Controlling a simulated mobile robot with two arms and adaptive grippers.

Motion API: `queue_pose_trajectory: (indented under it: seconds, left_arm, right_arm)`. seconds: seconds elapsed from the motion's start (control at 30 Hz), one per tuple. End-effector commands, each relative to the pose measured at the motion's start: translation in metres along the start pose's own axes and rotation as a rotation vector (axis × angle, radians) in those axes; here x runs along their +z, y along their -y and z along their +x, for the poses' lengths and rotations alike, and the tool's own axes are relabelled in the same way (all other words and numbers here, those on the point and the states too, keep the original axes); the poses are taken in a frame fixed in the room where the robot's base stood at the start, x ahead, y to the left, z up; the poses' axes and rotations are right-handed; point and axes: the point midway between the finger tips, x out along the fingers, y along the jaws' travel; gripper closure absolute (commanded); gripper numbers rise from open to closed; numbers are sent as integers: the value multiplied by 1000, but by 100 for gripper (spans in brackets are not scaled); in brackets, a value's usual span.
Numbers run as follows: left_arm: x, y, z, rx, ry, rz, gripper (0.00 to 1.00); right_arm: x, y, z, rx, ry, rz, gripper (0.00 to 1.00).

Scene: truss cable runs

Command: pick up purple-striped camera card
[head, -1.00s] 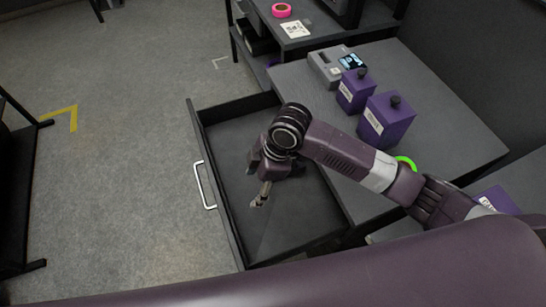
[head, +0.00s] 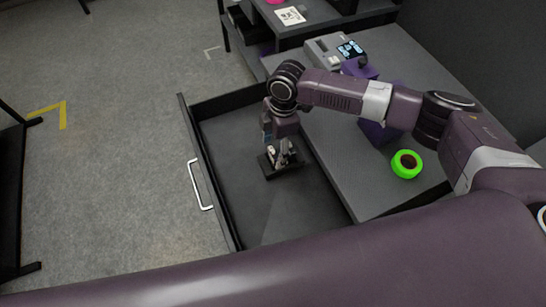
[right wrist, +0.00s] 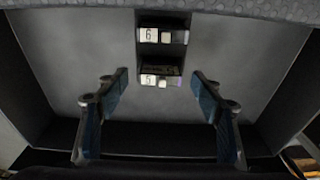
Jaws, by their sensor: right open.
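My right gripper (head: 280,148) points down into the open drawer, directly over a small black card holder (head: 267,166). In the right wrist view the gripper (right wrist: 160,78) is open, with its two blue-padded fingers on either side of the lower part of the holder (right wrist: 162,52). The holder has white labels reading 6 and 5, each beside a small pale square. A faint purple tint shows at the right edge of the lower slot; I cannot clearly make out a purple-striped card. Nothing is visibly gripped. My left gripper is out of view.
The open drawer (head: 215,150) has dark side walls and a silver handle (head: 199,185); most of its floor is bare. On the grey worktop (head: 335,165) stand a green tape roll (head: 407,164), purple boxes (head: 378,132) partly behind my arm, and a grey device (head: 329,51).

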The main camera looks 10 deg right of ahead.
Motion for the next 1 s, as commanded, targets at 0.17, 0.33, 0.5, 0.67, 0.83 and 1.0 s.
queue_pose_trajectory:
  seconds: [0.17, 0.33, 0.5, 0.67, 0.83, 1.0]
  left_arm:
    - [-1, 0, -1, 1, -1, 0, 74]
    - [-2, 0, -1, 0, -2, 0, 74]
    - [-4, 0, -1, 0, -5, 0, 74]
    - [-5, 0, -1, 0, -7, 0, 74]
    - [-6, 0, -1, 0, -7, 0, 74]
    - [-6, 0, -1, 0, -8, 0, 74]
  right_arm:
    - [0, 1, 19, -2, 0, 1, 39]
    - [0, 0, 21, 0, -1, 1, 39]
    - [0, 0, 21, 0, -1, 1, 49]
    - [0, 0, 21, 0, -1, 1, 67]
    - [0, 0, 20, 0, 0, 1, 85]
    - [0, 0, 20, 0, -1, 1, 85]
